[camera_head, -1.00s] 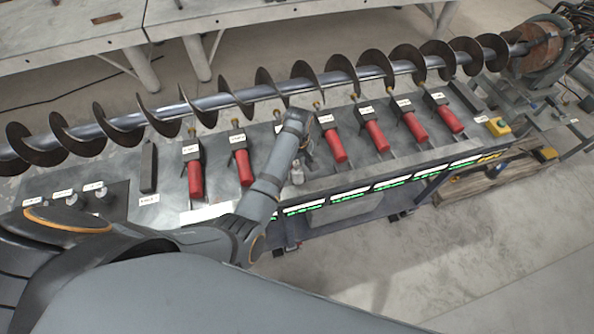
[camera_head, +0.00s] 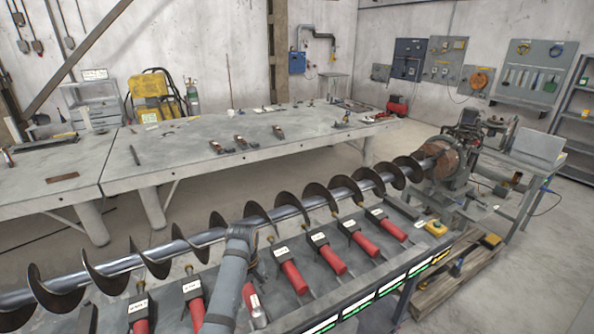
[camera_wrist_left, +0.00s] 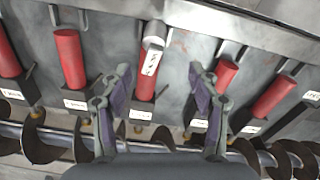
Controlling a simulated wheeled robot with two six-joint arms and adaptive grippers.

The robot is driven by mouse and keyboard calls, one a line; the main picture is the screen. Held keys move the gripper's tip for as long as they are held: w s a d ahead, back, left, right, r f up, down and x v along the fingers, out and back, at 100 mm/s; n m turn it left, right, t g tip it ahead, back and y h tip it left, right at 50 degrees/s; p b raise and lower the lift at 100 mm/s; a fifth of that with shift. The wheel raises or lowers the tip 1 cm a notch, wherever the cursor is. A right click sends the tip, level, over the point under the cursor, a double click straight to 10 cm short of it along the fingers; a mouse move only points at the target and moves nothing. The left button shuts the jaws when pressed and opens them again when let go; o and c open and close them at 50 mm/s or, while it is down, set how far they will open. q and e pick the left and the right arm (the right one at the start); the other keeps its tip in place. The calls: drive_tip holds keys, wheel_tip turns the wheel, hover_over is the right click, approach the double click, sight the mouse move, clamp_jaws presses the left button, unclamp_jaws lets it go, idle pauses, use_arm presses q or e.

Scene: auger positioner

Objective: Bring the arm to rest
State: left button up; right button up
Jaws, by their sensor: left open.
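My left gripper (camera_wrist_left: 160,95) is open; its two fingers stand apart on either side of a red-handled clamp (camera_wrist_left: 147,86) in the wrist view. That clamp has a silver end and a white tag; I cannot tell whether the fingers touch it. In the head view my left arm reaches over the bench, and the gripper (camera_head: 257,272) is mostly hidden behind its wrist. Part of the same red handle (camera_head: 249,295) shows beside it. The long steel auger (camera_head: 290,212) lies along the row of clamps. My right gripper is not in view.
More red-handled clamps (camera_head: 292,277) stand on both sides of the arm. The auger's right end meets a rusty round chuck (camera_head: 442,160). A grey worktable (camera_head: 200,170) with small tools stands behind. Open floor (camera_head: 520,260) lies at the right.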

use_arm(q)
drive_tip(key=s+a+f+m+t, duration=0.1)
drive_tip(key=s+a+f+m, duration=0.1)
drive_tip(key=s+a+f, duration=0.4)
drive_tip(key=s+a+r+m+t+y, duration=0.1)
drive_tip(key=s+r+m, duration=0.25)
drive_tip(key=s, duration=0.55)
drive_tip(key=s+a+r+m+t, duration=0.15)
drive_tip(key=s+m, duration=0.25)
drive_tip(key=s, duration=0.6)
wheel_tip(320, 180, down, 34)
drive_tip(key=s+a+g+b, duration=0.2)
drive_tip(key=s+b, duration=0.1)
drive_tip(key=b, duration=0.5)
drive_tip(key=s+a+f+b, duration=0.1)
drive_tip(key=s+f+b, duration=0.4)
drive_tip(key=s+f, duration=1.2)
wheel_tip(320, 180, down, 4)
drive_tip(key=shift+s+f, duration=0.1)
drive_tip(key=shift+s, duration=0.3)
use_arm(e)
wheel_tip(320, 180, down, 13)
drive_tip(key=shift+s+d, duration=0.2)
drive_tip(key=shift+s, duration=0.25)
use_arm(q)
drive_tip(key=shift+g, duration=0.25)
